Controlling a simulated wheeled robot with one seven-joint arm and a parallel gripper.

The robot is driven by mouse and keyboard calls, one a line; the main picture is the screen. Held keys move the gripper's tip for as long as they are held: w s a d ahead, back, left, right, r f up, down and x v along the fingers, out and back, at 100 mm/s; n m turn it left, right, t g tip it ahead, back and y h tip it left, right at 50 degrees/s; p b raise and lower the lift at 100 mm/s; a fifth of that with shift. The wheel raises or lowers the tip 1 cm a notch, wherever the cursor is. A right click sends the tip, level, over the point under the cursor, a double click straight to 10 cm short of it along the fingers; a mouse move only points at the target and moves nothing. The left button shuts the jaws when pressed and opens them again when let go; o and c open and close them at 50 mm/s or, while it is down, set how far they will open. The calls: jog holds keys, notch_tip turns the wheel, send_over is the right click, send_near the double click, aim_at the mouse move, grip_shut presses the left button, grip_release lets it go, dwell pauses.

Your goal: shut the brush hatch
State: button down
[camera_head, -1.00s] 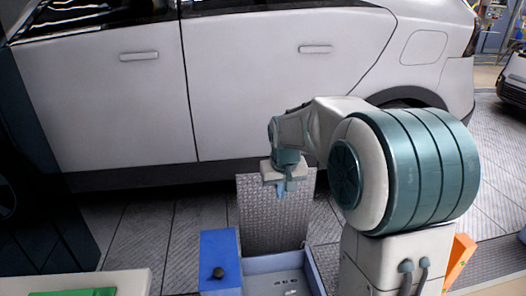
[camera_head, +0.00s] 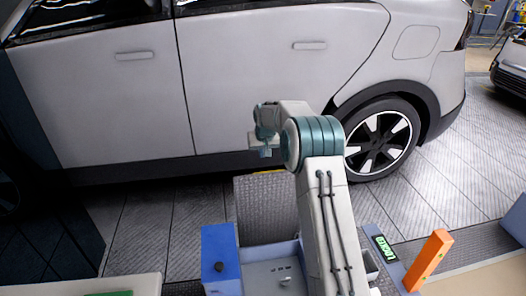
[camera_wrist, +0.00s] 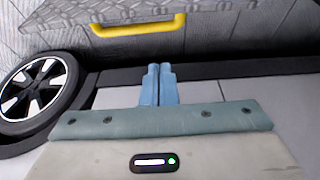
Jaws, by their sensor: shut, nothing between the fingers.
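The brush hatch (camera_head: 266,212) is a grey tread-plate lid standing up, open, behind a blue bin in the head view. The wrist view shows the hatch (camera_wrist: 90,12) at the top, with a yellow handle (camera_wrist: 138,25) along its edge. Only a sliver of the handle (camera_head: 268,171) shows above the lid in the head view. My gripper (camera_head: 265,155) is above the lid's top edge, in front of the white car. In the wrist view, its blue fingers (camera_wrist: 158,68) are together and empty, pointing towards the handle with a gap between.
The blue bin (camera_head: 222,245) has a black knob and a shallow open compartment beside it, partly hidden by my arm. The white car (camera_head: 240,90) stands close behind the hatch. An orange post (camera_head: 429,260) and a green-lit label (camera_head: 385,248) are at the right. Floor left of the hatch is clear.

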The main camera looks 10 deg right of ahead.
jog(key=x, duration=0.6)
jog(key=shift+w+f+p, duration=0.15)
jog(key=shift+f+p, duration=0.15)
jog(key=shift+f, duration=0.05)
jog(key=shift+s+r, duration=0.1)
jog(key=shift+s, duration=1.9)
